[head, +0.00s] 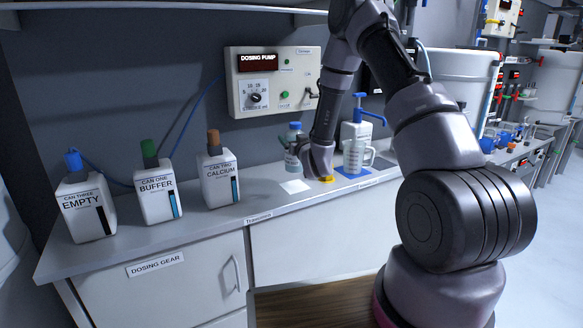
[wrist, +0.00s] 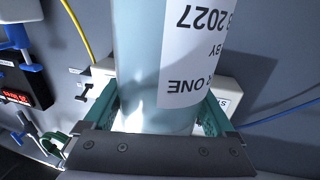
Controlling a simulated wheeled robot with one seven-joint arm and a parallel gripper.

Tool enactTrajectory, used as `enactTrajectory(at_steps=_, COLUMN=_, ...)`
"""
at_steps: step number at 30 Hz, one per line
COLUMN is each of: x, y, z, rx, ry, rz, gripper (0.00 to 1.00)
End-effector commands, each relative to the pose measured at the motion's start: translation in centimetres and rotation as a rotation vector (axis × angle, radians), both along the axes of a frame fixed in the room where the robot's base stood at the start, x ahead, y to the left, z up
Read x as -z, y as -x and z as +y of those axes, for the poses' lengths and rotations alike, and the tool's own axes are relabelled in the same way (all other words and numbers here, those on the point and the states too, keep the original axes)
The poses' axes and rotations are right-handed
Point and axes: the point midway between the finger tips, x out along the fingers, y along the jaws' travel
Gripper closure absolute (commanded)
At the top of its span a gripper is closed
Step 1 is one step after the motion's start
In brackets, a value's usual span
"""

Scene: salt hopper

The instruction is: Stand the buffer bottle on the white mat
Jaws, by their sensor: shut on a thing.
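The buffer bottle (head: 292,158), pale with a blue cap, is upright in the head view, partly hidden by my gripper. My gripper (head: 303,157) is shut on it. In the wrist view the bottle (wrist: 150,75) fills the space between the green fingers of my gripper (wrist: 160,118); its white label reads upside down, with "ONE", "BY" and "2027" legible. The white mat (head: 295,186) lies bare on the counter, just in front of and below the bottle. I cannot tell whether the bottle's base touches the counter or hangs above it.
A clear jug (head: 355,158) and a blue-topped pump bottle (head: 360,128) stand right of my gripper, by a blue mat (head: 371,181). A yellow item (head: 327,180) lies beside the white mat. Cans EMPTY (head: 87,215), BUFFER (head: 158,203) and CALCIUM (head: 220,188) stand left.

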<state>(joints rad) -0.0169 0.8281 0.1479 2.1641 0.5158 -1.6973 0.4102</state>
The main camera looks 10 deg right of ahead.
Motion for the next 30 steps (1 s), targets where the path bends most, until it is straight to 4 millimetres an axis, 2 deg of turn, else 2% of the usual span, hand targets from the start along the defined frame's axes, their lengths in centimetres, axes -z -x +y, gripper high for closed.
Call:
enactTrajectory(at_steps=2, x=1.3, y=0.0, z=0.0, rx=0.001, ry=0.0, rz=0.001, gripper=1.0)
enactTrajectory(at_steps=8, x=3.0, y=-0.1, z=0.0, rx=0.0, ry=0.001, rz=-0.003, gripper=1.0)
enactTrajectory(at_steps=15, x=6.2, y=-0.1, z=-0.1, rx=0.001, ry=0.001, rz=-0.002, gripper=1.0)
enactTrajectory(at_steps=29, x=6.9, y=0.0, z=-0.1, rx=0.0, ry=0.001, rz=-0.003, gripper=1.0)
enactTrajectory(at_steps=30, x=7.0, y=0.0, z=-0.1, rx=0.001, ry=0.0, rz=-0.001, gripper=0.0)
